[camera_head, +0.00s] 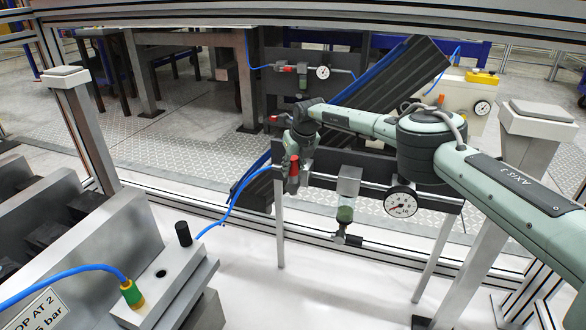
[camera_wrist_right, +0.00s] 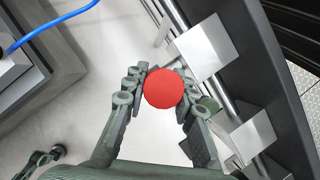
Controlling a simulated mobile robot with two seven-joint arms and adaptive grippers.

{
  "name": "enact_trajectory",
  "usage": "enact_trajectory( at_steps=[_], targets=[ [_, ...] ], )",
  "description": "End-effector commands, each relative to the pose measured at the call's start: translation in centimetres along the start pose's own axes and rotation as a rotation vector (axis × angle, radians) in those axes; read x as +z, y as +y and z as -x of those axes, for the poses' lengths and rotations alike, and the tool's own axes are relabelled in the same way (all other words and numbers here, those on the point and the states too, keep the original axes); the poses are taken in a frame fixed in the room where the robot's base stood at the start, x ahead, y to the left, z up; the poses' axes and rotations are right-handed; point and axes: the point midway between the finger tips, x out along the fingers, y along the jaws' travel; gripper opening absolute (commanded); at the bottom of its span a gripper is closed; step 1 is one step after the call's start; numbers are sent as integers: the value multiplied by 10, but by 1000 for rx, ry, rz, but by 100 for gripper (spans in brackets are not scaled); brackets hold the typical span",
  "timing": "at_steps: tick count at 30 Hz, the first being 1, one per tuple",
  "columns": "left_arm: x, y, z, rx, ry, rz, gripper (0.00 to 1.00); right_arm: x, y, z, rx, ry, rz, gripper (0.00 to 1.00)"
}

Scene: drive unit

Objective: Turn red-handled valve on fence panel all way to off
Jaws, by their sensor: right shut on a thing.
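The red valve handle (camera_head: 293,172) is at the left end of the dark fence panel (camera_head: 372,165) in the head view. In the right wrist view, the handle's round red end (camera_wrist_right: 164,88) sits between my fingertips. My right gripper (camera_head: 294,158) reaches it from above and is shut on it, with a finger on each side. The arm and gripper partly cover the valve body, and I cannot tell the handle's exact angle to the pipe. My left gripper does not show in the head view.
A blue hose (camera_head: 230,208) runs left from the valve. Another red-handled valve (camera_head: 288,68) is farther back. The white floor in front is mostly clear.

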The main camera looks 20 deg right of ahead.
Motion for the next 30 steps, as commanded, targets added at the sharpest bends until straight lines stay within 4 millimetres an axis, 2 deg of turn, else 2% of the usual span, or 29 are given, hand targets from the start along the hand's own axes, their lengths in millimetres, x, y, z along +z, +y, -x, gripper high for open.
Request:
enact_trajectory(
  at_steps=[1, 14, 15, 20, 30],
  targets=[
    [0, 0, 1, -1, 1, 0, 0, -4, -8, -2, -21, 14, 7, 0],
    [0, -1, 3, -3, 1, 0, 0, -5, -7, -2, -26, 24, 15, 0],
    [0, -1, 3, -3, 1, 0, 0, -5, -7, -2, -26, 24, 15, 27],
    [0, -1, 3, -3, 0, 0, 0, -4, -6, -2, -23, 21, 13, 47],
    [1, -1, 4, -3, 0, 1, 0, -2, -2, 1, -16, 16, 13, 49]
  ],
)
